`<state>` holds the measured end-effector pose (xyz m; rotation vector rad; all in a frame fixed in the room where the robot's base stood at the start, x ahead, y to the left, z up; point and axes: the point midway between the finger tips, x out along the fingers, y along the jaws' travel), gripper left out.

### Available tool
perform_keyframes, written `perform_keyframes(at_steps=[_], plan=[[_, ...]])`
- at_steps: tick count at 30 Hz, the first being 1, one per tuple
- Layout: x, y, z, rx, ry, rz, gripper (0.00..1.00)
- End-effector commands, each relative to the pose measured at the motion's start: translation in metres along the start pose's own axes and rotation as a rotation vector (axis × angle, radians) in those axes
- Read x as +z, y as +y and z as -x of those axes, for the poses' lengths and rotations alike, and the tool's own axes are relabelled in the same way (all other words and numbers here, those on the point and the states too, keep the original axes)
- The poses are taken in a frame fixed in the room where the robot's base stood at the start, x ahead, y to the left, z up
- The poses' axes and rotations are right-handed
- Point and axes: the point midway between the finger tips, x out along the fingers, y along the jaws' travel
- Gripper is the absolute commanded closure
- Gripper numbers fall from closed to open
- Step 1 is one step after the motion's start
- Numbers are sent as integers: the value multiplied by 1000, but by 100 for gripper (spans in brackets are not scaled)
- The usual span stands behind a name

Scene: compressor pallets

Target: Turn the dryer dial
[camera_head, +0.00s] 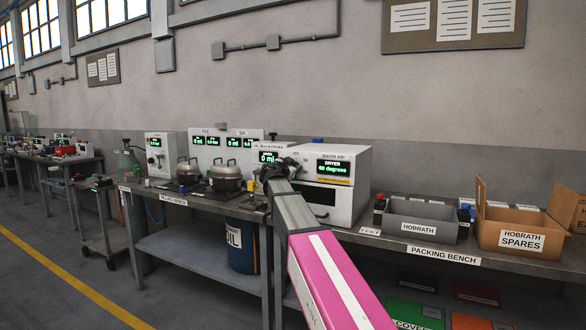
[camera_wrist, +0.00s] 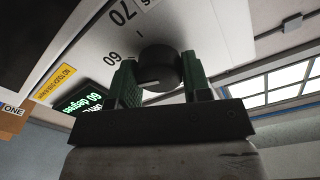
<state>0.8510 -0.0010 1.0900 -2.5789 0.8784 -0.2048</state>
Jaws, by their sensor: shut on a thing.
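The dryer (camera_head: 346,203) is a white box on the bench, and its green display (camera_head: 334,167) reads "DRYER 60 degrees". In the wrist view, the round black dial (camera_wrist: 162,66) sits on the white panel, beside printed marks "60" and "70". A pale line shows on the dial's lower edge. My gripper (camera_wrist: 160,80) has a green finger on each side of the dial and is shut on it. The display also shows upside down in the wrist view (camera_wrist: 84,107), reading 60. In the head view my gripper (camera_head: 277,168) is at the dryer's left front, and the dial is hidden behind it.
Pots (camera_head: 226,176) on burners stand left of the dryer. A blue OIL drum (camera_head: 242,250) stands below the bench. A yellow label (camera_wrist: 56,83) is beside the display.

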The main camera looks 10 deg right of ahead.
Motion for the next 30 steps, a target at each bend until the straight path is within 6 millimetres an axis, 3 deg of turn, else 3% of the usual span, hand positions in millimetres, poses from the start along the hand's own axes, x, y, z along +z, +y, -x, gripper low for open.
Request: perform_keyframes(at_steps=[30], plan=[[2, -1, 0, -17, 22, 964, 80]])
